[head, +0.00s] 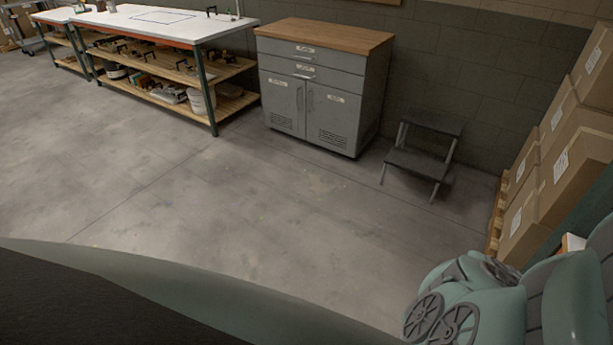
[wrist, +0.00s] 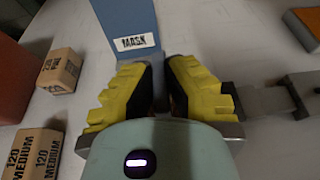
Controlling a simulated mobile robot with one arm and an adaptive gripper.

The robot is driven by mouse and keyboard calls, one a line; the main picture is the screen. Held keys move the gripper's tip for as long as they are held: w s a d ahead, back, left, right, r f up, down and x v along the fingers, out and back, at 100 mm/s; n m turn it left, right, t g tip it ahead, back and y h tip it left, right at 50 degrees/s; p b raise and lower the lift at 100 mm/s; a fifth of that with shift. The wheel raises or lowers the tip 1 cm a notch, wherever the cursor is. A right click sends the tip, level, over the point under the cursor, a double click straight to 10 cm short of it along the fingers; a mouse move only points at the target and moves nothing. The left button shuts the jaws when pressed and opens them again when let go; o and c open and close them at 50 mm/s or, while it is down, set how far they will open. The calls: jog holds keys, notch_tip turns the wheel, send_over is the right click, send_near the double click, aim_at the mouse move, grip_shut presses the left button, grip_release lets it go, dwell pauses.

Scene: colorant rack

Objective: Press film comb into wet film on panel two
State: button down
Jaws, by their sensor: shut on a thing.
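My gripper (wrist: 160,85) shows in the wrist view, its yellow ridged fingers with dark inner pads closed on a narrow blue-grey piece (wrist: 160,97). Most of that piece is hidden between the pads. I cannot tell whether it is the film comb or part of the blue thing labelled MASK (wrist: 122,18) just beyond the fingertips. No wet film or panel can be made out in either view. My gripper is out of the head view.
Small brown 120 MEDIUM blocks (wrist: 35,152) lie left of my gripper on a pale surface; grey metal pieces (wrist: 265,102) lie right. In the head view are a white-topped bench (head: 150,25), grey cabinet (head: 310,85), step stool (head: 422,160), stacked cartons (head: 560,160) and open floor.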

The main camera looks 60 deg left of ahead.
jog(key=shift+w+a+f+b, duration=0.1)
jog(key=shift+f+b, duration=0.5)
jog(key=shift+b, duration=0.45)
dwell(2.5)
jog(key=shift+r+p, duration=2.75)
jog(key=shift+r, duration=0.85)
